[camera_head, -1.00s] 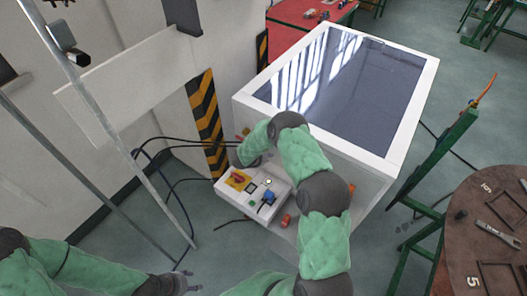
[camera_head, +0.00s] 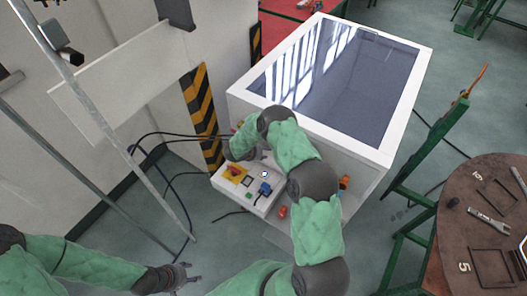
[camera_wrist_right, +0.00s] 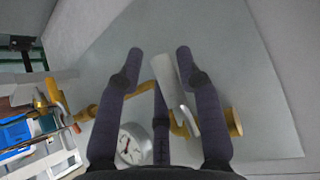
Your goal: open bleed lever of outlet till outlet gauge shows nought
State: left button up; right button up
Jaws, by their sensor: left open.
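In the right wrist view, a silver lever (camera_wrist_right: 187,108) on brass fittings (camera_wrist_right: 235,122) lies between the fingers of my right gripper (camera_wrist_right: 160,52), closer to the right finger. The fingers are apart and not closed on it; contact is unclear. A round white gauge (camera_wrist_right: 132,146) with a red needle is below, partly behind the gripper; its reading is too small to tell. In the head view, my right arm bends over the cabinet's front left corner and hides the lever and gauge. My left gripper (camera_head: 191,276) is open and empty, low over the floor.
The white cabinet (camera_head: 236,105) has a dark glass top. A control panel (camera_head: 262,206) with a red switch and blue part juts from its front. Black cables (camera_head: 172,140) run to the left wall. A round brown table (camera_head: 455,225) with tools stands at right.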

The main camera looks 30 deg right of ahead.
dwell(0.3)
jog(key=shift+a+r, duration=0.1)
jog(key=shift+r, duration=0.05)
jog(key=v, duration=1.1)
jog(key=shift+a+r, duration=0.2)
jog(key=shift+a, duration=0.05)
